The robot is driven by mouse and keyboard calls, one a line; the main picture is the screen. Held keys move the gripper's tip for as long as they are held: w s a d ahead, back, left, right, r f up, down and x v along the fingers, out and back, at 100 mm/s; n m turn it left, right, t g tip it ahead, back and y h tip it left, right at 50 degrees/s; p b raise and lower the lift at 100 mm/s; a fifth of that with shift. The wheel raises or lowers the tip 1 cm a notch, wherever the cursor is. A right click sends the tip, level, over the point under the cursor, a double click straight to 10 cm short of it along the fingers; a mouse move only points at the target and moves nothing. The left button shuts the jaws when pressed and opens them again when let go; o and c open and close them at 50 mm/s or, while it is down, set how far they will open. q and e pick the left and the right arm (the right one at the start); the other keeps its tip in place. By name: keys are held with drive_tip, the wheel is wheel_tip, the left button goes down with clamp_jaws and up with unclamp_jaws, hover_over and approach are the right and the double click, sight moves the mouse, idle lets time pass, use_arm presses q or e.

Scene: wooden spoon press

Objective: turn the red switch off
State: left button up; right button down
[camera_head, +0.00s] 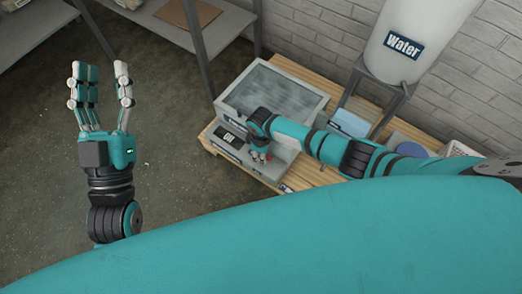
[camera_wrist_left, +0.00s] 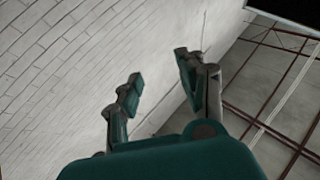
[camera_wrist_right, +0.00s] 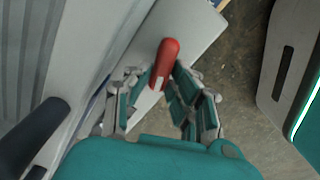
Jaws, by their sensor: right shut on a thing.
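The red switch (camera_wrist_right: 165,62) is a rounded red lever on the light grey front of a machine (camera_head: 270,92) in the head view. In the right wrist view it stands between the fingers of my right gripper (camera_wrist_right: 164,82). That gripper is shut on it, with the red tip showing beyond the fingers. In the head view my right gripper (camera_head: 260,142) is at the machine's front, with small bits of red below it; the switch's base is hidden. My left gripper (camera_head: 103,72) is raised over the floor at the left, open and empty, and shows so in the left wrist view (camera_wrist_left: 157,78).
The machine stands on a wooden table (camera_head: 307,172). A white water tank (camera_head: 408,42) on a metal stand is behind my right arm. A dark handle (camera_wrist_right: 32,135) sits left in the right wrist view. Grey shelves (camera_head: 128,28) stand at the back left. The floor at left is clear.

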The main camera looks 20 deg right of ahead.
drive_tip(key=m+p, duration=0.1)
drive_tip(key=m, duration=0.2)
drive_tip(key=shift+d+m+p, duration=0.1)
drive_tip(key=shift+m+p, duration=0.2)
drive_tip(key=shift+p, duration=0.05)
use_arm(q)
wheel_tip(320, 180, down, 10)
drive_tip(key=w+g+y, duration=0.2)
drive_tip(key=g, duration=0.4)
drive_tip(key=shift+w+a+r, duration=0.15)
drive_tip(key=shift+a, duration=0.25)
use_arm(e)
drive_tip(key=shift+m, duration=0.3)
drive_tip(key=shift+w, duration=0.1)
drive_tip(key=c, duration=1.2)
unclamp_jaws()
drive_tip(key=shift+w, duration=0.1)
